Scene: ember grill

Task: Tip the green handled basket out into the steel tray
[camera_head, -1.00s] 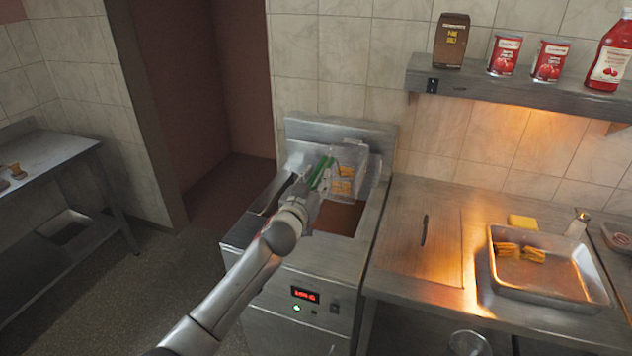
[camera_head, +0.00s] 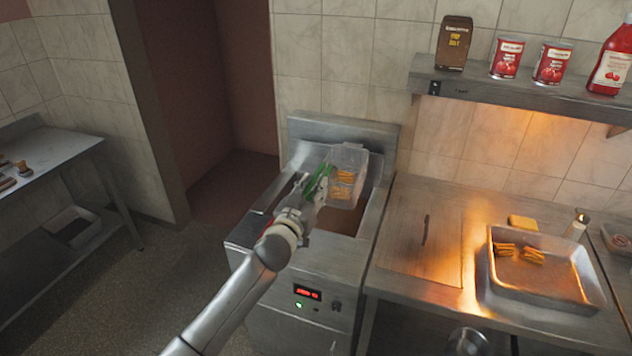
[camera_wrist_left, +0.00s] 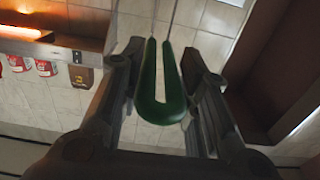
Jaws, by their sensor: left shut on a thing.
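My left gripper (camera_head: 308,195) is shut on the green handle (camera_head: 320,180) of a wire basket (camera_head: 349,162). The basket is above the fryer (camera_head: 290,244) with several golden fried pieces (camera_head: 343,184) in it. In the left wrist view the green handle (camera_wrist_left: 160,90) lies between the two fingers of the left gripper (camera_wrist_left: 163,88); the basket itself is out of that view. The steel tray (camera_head: 548,295) stands on the counter at the right, with some fried pieces (camera_head: 520,252) in it. My right gripper is not in view.
A steel counter (camera_head: 420,235) lies between fryer and tray. A yellow block (camera_head: 522,222) and a bottle (camera_head: 577,227) stand behind the tray. A wall shelf (camera_head: 520,90) with cans, a brown package and a red bottle hangs above the counter.

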